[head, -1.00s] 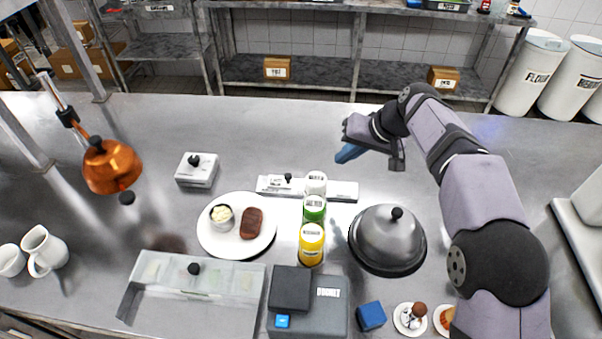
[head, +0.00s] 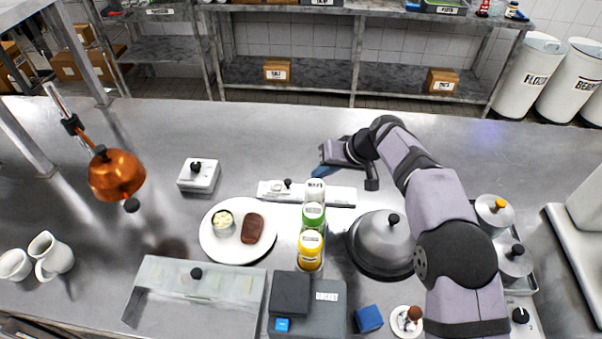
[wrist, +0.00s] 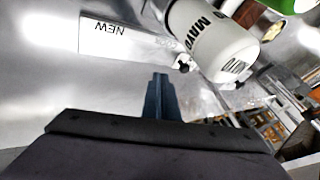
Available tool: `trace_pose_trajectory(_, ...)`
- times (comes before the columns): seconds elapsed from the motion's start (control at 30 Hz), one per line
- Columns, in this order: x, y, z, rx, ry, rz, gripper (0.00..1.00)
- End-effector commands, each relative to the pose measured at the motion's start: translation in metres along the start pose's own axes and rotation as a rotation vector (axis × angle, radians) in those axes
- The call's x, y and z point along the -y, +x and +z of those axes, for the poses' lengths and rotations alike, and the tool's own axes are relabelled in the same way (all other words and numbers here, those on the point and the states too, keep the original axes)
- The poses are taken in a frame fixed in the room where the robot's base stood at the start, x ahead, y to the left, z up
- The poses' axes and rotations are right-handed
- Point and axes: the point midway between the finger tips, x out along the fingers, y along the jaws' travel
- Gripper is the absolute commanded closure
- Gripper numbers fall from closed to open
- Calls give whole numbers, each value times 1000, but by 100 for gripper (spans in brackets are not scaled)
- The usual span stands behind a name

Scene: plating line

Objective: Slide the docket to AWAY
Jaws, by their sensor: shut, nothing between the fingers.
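A pale slide rail (head: 340,197) lies on the steel counter, with a small black knob (head: 287,183) near its left end. In the wrist view the rail (wrist: 110,48) shows the word NEW upside down. Another marking there is too faint to read. No AWAY label is readable. My gripper (head: 318,173) has blue fingers, shut and empty, just behind the rail and to the right of the knob, apart from it. The fingers also show in the wrist view (wrist: 160,80). The white mayo bottle (head: 315,190) hides the rail's middle. A grey box (head: 325,318) bears a label, blurred now.
Green (head: 313,215) and yellow (head: 311,247) bottles stand in line before the mayo bottle. A domed lid (head: 375,250) is to their right, a plate (head: 215,250) with food to their left. A white box (head: 198,178) stands left of the rail. The counter behind is clear.

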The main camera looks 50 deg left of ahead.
Motion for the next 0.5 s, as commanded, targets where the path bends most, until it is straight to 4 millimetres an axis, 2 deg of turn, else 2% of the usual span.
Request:
trace_pose_trajectory(0.2,1,31,0,3,0,0,100)
trace_pose_trajectory(0.3,17,36,0,3,-3,-1,100)
trace_pose_trajectory(0.5,30,48,2,2,-1,0,100)
